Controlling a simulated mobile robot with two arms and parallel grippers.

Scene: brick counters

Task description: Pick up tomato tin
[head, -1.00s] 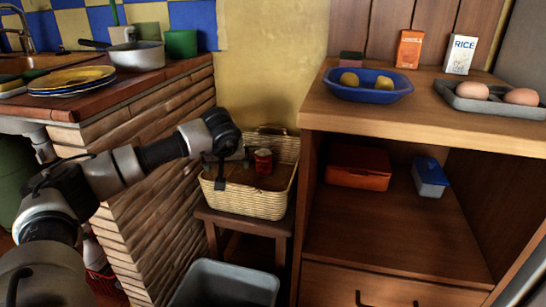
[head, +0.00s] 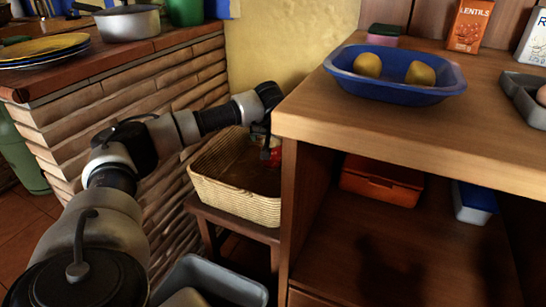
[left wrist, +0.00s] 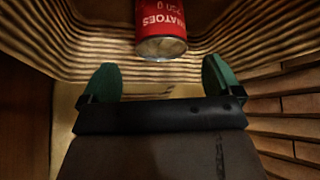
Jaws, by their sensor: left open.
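The red tomato tin (left wrist: 161,28) shows at the top middle of the left wrist view, with white lettering and its metal end facing me. In the head view the tin (head: 273,157) is a small red patch inside the wicker basket (head: 240,203), partly hidden by my left gripper. My left gripper (left wrist: 159,82) is open, with its two green fingertips apart and nothing between them. The tin lies just beyond the fingertips, apart from them. My right gripper is in neither view.
The basket stands on a dark wooden stool (head: 220,221) between the brick counter (head: 180,95) and the wooden cabinet (head: 400,140). The cabinet's edge hides the basket's right end. A grey bin (head: 222,283) is below. A blue bowl (head: 400,91) stands on the cabinet.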

